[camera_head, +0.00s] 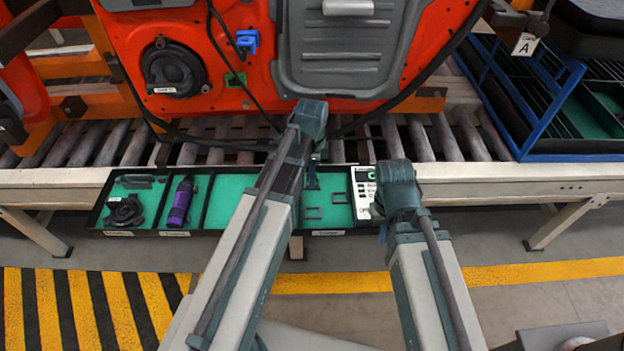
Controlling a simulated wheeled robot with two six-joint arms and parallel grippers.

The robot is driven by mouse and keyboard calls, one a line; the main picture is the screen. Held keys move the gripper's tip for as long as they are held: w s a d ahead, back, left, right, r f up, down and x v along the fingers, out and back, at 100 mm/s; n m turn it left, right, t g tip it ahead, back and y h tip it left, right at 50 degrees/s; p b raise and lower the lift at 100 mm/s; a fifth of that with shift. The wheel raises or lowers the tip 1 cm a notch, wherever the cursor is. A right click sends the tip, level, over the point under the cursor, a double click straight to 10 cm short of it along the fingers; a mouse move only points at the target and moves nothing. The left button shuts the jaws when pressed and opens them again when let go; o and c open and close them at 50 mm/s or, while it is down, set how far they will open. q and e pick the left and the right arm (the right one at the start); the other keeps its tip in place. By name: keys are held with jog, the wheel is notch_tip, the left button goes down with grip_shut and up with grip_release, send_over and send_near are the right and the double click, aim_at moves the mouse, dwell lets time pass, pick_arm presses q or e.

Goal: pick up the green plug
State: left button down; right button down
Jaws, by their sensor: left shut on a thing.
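My left gripper (312,184) points down over the middle of the green-lined tray (231,196). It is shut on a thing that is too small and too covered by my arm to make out. My right gripper is hidden behind its own wrist, at the right end of the tray, so its jaws do not show.
The tray holds a purple bottle (181,203), a black round part (124,211) and a white labelled device (363,191). A blue connector (247,41) sits on the door. A roller conveyor (458,137) runs behind the tray. A blue-framed rack (545,100) stands right.

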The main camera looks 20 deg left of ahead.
dwell(0.3)
pick_arm(q)
notch_tip(320, 180, up, 10)
jog(key=p, duration=1)
jog(key=c, duration=1.2)
grip_release()
grip_shut()
